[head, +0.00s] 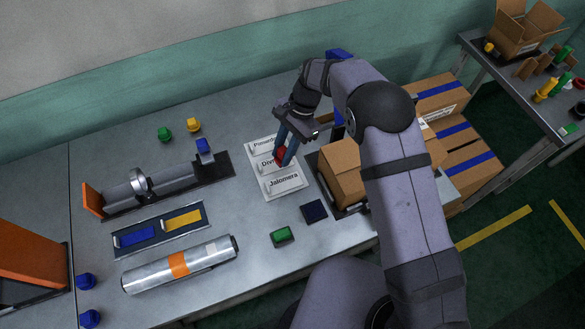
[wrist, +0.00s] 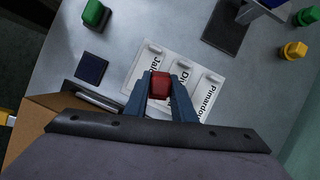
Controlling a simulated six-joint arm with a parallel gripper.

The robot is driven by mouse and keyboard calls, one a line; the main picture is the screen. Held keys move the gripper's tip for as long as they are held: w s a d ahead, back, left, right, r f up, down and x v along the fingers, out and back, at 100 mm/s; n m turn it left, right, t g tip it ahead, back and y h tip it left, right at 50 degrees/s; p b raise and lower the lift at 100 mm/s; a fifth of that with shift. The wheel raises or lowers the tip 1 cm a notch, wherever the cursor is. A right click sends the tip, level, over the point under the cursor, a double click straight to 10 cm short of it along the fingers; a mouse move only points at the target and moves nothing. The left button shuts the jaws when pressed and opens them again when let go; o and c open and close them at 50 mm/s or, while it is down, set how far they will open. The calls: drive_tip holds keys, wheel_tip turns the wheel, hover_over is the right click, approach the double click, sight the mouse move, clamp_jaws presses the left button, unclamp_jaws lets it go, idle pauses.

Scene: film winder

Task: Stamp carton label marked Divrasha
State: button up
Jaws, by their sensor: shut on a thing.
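My gripper (head: 284,150) is shut on a red stamp (head: 281,156). In the wrist view the red stamp (wrist: 160,85) sits between the two blue-grey fingers (wrist: 160,97). The stamp is over or on the white label sheet (head: 283,190), near the middle label (head: 268,163), which reads "Div..." with the rest hidden behind the stamp and fingers. The labels "Pimardo" (head: 264,144) and "Jalomera" (head: 284,182) lie on either side of it. I cannot tell whether the stamp touches the label. A dark ink pad (head: 314,211) and a green stamp (head: 282,236) lie nearer the front.
The film winder (head: 160,187), a tray with blue and yellow pieces (head: 160,230) and a silver cylinder (head: 180,264) are at left. Green and yellow knobs (head: 194,125) stand behind.

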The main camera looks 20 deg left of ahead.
drive_tip(key=w+a+m, duration=0.1)
drive_tip(key=w+a+r+m+y, duration=0.1)
drive_tip(key=m, duration=0.1)
drive_tip(key=shift+w+t, duration=0.1)
drive_tip(key=shift+t, duration=0.3)
drive_tip(key=shift+f+b, duration=0.25)
drive_tip(key=shift+b, duration=0.15)
drive_tip(key=b, duration=0.5)
hover_over(275, 167)
drive_tip(key=w+d, duration=0.1)
drive_tip(key=w, duration=0.1)
drive_tip(key=shift+s+d+f, duration=0.1)
drive_tip(key=shift+f, duration=1.35)
drive_tip(key=shift+s+d+f, duration=0.1)
drive_tip(key=shift+f, duration=1.3)
drive_tip(key=shift+f, duration=0.55)
wheel_tip(275, 167, up, 7)
drive_tip(key=p, duration=0.5)
drive_tip(key=shift+r, duration=0.1)
